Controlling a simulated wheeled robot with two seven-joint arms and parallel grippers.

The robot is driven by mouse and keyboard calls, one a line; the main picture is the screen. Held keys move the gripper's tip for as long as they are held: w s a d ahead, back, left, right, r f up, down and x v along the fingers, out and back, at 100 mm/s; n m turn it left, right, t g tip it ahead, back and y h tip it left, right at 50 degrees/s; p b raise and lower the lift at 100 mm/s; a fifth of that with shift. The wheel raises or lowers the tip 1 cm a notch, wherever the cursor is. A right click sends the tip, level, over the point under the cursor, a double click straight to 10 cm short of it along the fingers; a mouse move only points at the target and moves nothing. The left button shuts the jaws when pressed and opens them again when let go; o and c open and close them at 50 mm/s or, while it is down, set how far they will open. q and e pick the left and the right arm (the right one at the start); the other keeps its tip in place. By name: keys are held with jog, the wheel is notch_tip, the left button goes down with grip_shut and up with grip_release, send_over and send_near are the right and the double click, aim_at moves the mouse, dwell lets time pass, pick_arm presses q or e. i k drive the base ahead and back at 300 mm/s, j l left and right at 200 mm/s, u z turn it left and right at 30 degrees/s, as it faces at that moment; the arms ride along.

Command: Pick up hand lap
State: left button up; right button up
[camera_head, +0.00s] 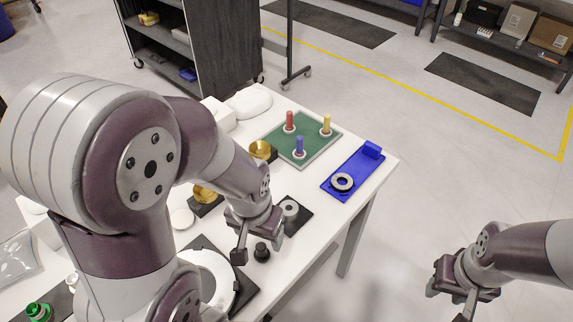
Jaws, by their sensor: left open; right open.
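I cannot tell for certain which one is the hand lap. My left gripper (254,241) is open and empty, pointing down just beside the black piece and in front of the grey one. Its arm covers much of the table. My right gripper (448,303) is open and empty, off the table at the lower right, partly cut by the picture's edge.
A green board (275,139) bears red, yellow and blue pegs. A blue tray (340,172) holds a ring. Gold pieces (261,150) stand on dark blocks. A white disc (213,274) lies on a black plate at the front. A dark shelf rack (225,50) stands behind the table.

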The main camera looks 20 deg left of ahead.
aim_at(263, 254)
jog(key=i+l+u, duration=0.2)
jog(key=u, duration=0.2)
jog(key=i+l+u, duration=0.15)
jog(key=l+u, duration=0.65)
jog(key=i, duration=0.05)
